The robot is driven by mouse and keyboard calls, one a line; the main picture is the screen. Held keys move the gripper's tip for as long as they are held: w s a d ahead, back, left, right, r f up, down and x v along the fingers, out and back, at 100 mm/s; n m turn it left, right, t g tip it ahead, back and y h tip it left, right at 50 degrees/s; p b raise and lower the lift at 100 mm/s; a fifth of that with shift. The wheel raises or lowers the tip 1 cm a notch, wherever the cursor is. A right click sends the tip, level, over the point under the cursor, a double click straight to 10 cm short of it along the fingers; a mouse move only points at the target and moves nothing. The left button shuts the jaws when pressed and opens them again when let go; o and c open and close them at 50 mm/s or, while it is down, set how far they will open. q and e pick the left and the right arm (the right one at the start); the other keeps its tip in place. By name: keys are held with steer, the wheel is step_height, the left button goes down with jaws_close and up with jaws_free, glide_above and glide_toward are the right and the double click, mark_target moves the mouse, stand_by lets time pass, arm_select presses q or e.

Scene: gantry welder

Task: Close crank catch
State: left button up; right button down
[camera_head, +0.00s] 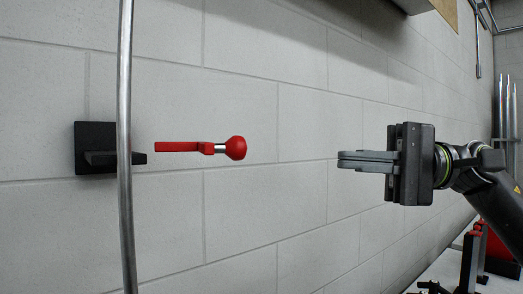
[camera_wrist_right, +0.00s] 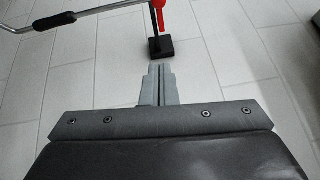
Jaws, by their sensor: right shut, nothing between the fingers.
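A red crank (camera_head: 190,147) with a round red knob (camera_head: 236,148) points right in the head view, left of my gripper. Left of it are a black block (camera_head: 95,148) and a long metal rod (camera_head: 124,120) crossing in front of the block. My right gripper (camera_head: 341,160) is shut and empty, its fingers pointing left toward the knob with a clear gap between. In the right wrist view the gripper (camera_wrist_right: 158,70) points at the black block (camera_wrist_right: 160,48), with the red crank (camera_wrist_right: 161,14) and bent metal rod (camera_wrist_right: 95,9) beyond. My left gripper is not in view.
A pale tiled surface (camera_head: 260,220) fills most of the head view, bare between the knob and my gripper. Red and black parts (camera_head: 478,255) stand at the lower right. Upright metal rods (camera_head: 507,105) are at the right edge.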

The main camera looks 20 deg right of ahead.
arm_select(q)
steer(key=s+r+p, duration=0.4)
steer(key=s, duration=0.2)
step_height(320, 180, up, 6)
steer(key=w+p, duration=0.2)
steer(key=p, duration=0.4)
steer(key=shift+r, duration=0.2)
arm_select(e)
steer(key=s+a+r, duration=0.1)
steer(key=a, duration=1.2)
steer(key=shift+s+r, duration=0.2)
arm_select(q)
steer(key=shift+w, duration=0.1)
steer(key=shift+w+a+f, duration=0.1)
arm_select(e)
steer(key=shift+s+d, duration=0.1)
